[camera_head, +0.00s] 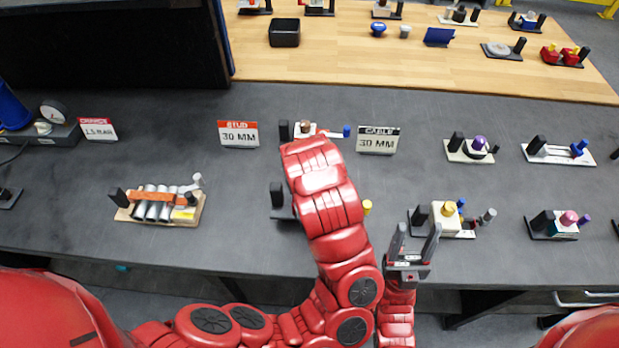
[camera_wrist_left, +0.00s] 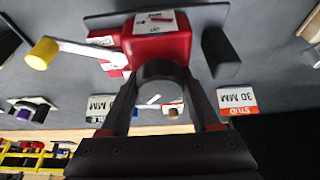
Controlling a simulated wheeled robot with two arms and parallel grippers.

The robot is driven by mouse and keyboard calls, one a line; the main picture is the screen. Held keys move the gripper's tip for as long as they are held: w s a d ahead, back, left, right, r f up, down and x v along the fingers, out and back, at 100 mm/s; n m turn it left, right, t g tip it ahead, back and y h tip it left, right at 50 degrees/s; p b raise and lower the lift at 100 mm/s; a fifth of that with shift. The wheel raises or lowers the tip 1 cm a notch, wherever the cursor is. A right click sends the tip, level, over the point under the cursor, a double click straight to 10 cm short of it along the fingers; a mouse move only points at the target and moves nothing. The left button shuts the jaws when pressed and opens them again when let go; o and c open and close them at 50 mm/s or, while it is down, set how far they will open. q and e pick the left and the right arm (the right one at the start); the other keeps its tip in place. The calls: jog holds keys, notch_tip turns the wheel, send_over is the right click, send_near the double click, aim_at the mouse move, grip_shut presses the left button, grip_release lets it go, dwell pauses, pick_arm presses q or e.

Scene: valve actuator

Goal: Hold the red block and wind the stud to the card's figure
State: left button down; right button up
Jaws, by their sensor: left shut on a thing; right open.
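The red block (camera_wrist_left: 158,42) shows in the left wrist view, on a dark base with a black post (camera_wrist_left: 221,52). A pale crank arm (camera_wrist_left: 80,50) with a yellow knob (camera_wrist_left: 41,54) reaches out beside the block. In the head view my left arm hides the block; the yellow knob (camera_head: 367,207) shows beside it. The red-topped STUD card (camera_head: 239,134) reads 30 MM. My right gripper (camera_head: 417,232) is open and empty.
A CABLE card (camera_head: 379,141) also reads 30 MM. A fixture with a blue knob (camera_head: 346,131) stands behind my left arm. A fixture with a yellow top (camera_head: 449,209) stands close to my right gripper. A rack of grey cylinders (camera_head: 160,205) lies at left.

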pick_arm(q)
jog(key=shift+s+f, duration=0.1)
jog(key=shift+f, duration=2.15)
jog(key=shift+f, duration=0.45)
jog(key=shift+f, duration=0.1)
